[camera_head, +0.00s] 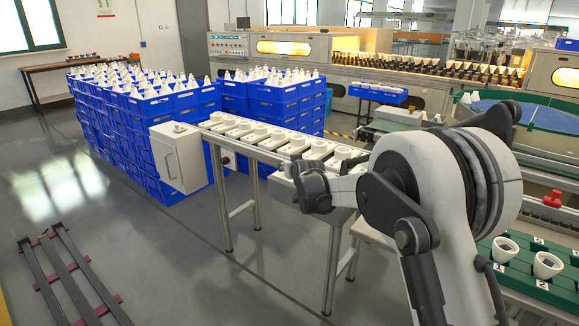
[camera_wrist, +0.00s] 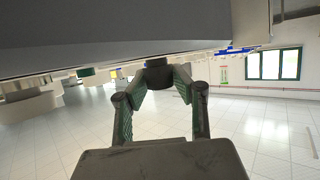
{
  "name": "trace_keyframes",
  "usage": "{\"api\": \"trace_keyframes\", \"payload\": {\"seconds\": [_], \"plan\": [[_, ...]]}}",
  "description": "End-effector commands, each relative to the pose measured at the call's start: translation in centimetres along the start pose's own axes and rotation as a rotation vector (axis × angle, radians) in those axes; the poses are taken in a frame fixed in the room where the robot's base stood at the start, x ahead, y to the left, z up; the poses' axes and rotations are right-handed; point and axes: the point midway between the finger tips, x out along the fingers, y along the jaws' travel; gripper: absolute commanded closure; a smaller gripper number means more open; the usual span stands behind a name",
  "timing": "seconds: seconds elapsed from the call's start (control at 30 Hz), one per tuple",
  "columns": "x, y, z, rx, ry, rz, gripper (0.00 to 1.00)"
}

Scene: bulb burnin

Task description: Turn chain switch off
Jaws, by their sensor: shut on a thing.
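My gripper (camera_head: 308,190) is at the near end of the conveyor, beside its side edge, with my arm reaching in from the right. In the wrist view my gripper (camera_wrist: 160,88) has its two green-padded fingers closed in on a dark round knob (camera_wrist: 156,66). The knob sits just under a large grey surface (camera_wrist: 110,35), which I take to be the housing that carries the switch. No marking on the knob is readable, so its turned position cannot be told. In the head view the knob is hidden by my gripper.
The conveyor (camera_head: 240,150) carries a row of white holders. Stacked blue crates (camera_head: 185,107) stand behind it, and a white box (camera_head: 178,157) is at its far end. A dark rail frame (camera_head: 68,275) lies on the floor at left. A green tray (camera_head: 510,268) with white cups is at right.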

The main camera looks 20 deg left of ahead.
Motion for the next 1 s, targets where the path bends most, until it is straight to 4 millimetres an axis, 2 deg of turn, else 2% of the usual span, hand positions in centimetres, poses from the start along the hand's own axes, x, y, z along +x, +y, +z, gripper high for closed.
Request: {"api": "trace_keyframes", "payload": {"seconds": [0.4,0.97,1.0], "plan": [[-0.02,0.01,0.16,-0.036,-0.005,-0.088,1.0],[0.0,0.0,0.21,-0.044,-0.005,-0.102,1.0],[0.0,0.0,0.22,-0.044,-0.005,-0.102,0.74]]}}
